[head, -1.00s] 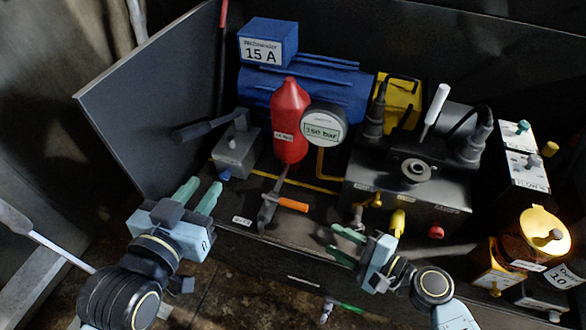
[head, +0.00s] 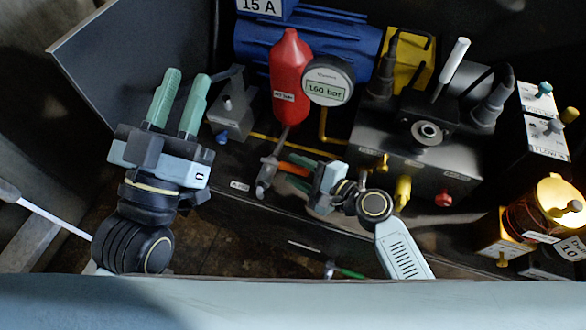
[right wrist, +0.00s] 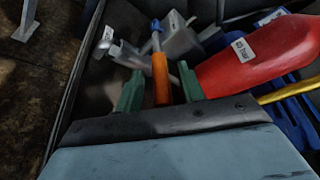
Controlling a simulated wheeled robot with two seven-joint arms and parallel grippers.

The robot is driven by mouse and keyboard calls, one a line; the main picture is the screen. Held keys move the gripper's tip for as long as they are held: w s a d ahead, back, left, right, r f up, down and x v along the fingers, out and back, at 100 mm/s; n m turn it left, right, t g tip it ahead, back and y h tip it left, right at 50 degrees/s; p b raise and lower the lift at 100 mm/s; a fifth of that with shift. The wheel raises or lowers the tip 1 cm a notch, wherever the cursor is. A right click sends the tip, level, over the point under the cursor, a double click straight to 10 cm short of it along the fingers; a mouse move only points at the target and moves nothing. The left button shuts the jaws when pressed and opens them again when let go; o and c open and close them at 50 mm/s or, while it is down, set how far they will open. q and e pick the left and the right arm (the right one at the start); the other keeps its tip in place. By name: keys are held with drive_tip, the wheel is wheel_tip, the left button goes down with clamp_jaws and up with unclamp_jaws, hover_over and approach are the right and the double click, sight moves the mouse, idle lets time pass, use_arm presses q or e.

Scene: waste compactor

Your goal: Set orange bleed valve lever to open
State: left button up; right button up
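The orange bleed valve lever (head: 294,169) sticks out to the right from a grey valve fitting (head: 267,174) below the red cylinder (head: 290,78). In the right wrist view the orange handle (right wrist: 160,78) lies between the two green fingers of my right gripper (right wrist: 160,88). Gaps show on both sides of the handle, so the fingers look open around it. In the head view my right gripper (head: 294,176) is at the lever's right end and partly covers it. My left gripper (head: 187,80) is open and empty, left of the grey box with the black handle.
A round gauge (head: 328,81) stands beside the red cylinder. A blue motor (head: 340,45) is behind. A black block (head: 410,165) with yellow and red knobs is close right of my right gripper. A grey box (head: 232,118) stands left of the valve. A dark side panel (head: 130,90) stands at left.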

drive_tip(key=shift+x, duration=0.75)
drive_tip(key=shift+c, duration=0.3)
clamp_jaws()
